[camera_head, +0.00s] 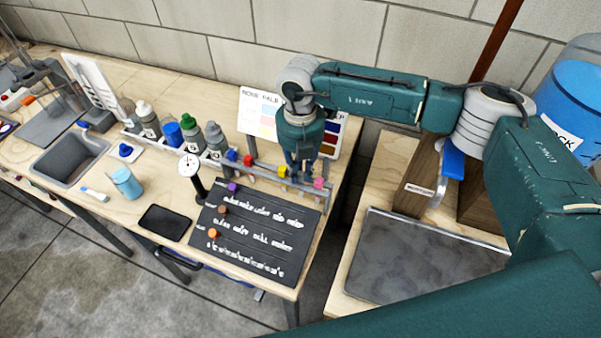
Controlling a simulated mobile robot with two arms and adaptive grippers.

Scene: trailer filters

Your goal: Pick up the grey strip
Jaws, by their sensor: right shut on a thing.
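My right gripper (299,170) points down at the rack (270,180) along the back of the black board. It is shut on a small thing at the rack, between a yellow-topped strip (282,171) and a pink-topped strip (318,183). The fingers largely hide the held thing; its place in the row fits the grey strip, but its colour is not clear. Blue (232,155) and red (248,160) tops stand further left in the rack. I cannot tell whether the held thing is clear of the rack. My left gripper is not in view.
The black board (258,240) has purple, brown and orange knobs at its left edge. A dial gauge (189,165), bottles (190,130) and a colour chart (262,112) stand close by. A grey plate (425,255) covers the right bench; a gap separates the benches.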

